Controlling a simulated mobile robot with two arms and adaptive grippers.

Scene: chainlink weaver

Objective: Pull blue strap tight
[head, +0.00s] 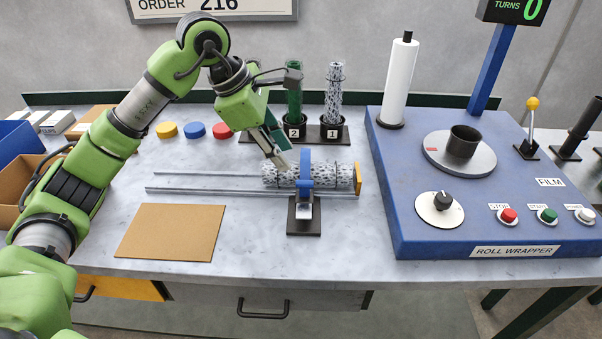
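The blue strap (305,172) stands around a bundle of grey chain-link mesh (338,177) that lies on two metal rails (190,189). In front of the bundle is a dark block with a pale metal piece (304,212), below the strap. My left gripper (279,160) reaches down from the upper left, close to the left part of the bundle and left of the strap. Whether its fingers are open or touch the bundle is hard to see. My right gripper is out of view.
A blue roll wrapper machine (430,235) fills the right side. Yellow, blue and red caps (194,130) lie at left. A brown board (170,232) lies front left.

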